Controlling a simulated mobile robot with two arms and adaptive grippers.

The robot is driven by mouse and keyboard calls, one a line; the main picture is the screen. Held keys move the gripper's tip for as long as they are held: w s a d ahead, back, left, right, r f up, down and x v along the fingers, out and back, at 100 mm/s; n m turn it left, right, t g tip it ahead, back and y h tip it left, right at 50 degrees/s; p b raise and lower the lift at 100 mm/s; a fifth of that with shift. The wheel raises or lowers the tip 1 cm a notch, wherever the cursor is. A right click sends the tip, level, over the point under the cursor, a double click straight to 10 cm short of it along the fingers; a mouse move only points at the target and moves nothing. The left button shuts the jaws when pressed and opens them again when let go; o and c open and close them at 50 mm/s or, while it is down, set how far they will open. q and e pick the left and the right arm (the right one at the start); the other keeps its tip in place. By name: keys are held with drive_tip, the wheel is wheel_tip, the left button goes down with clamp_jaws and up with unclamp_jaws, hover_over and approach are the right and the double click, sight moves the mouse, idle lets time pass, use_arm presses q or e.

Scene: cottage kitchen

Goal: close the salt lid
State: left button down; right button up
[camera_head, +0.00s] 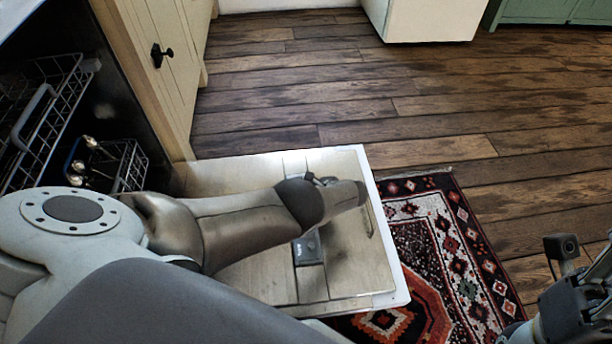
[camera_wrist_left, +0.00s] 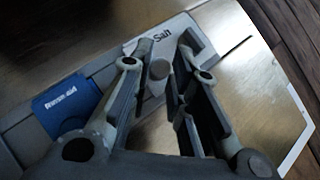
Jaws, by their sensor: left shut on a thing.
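The salt lid (camera_wrist_left: 163,37), a grey piece marked "Salt", is in the left wrist view on the metal inner panel of the open dishwasher door (camera_head: 345,285). My left gripper (camera_wrist_left: 168,58) is at this lid, its two fingers either side of a small round grey knob (camera_wrist_left: 158,69), shut on the lid. The fingers hide part of it, and I cannot tell how far it is open. In the head view my left arm reaches across the door and covers the lid. My right gripper (camera_head: 578,300) is at the lower right edge, partly cut off, away from the door.
A blue rinse-aid cover (camera_wrist_left: 70,103) sits beside the salt lid. A dark dispenser part (camera_head: 308,249) shows below my arm. The dishwasher rack (camera_head: 45,125) is at the left, cream cabinets (camera_head: 165,50) behind. A patterned rug (camera_head: 440,235) and open wooden floor (camera_head: 330,80) surround the door.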

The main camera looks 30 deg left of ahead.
use_arm(q)
drive_tip(key=shift+s+a, duration=0.25)
drive_tip(key=shift+a, duration=0.15)
drive_tip(key=c, duration=1.3)
unclamp_jaws()
drive_tip(key=shift+c, duration=0.2)
drive_tip(key=shift+w+d, duration=0.1)
drive_tip(key=shift+d, duration=0.15)
drive_tip(key=shift+w, duration=0.1)
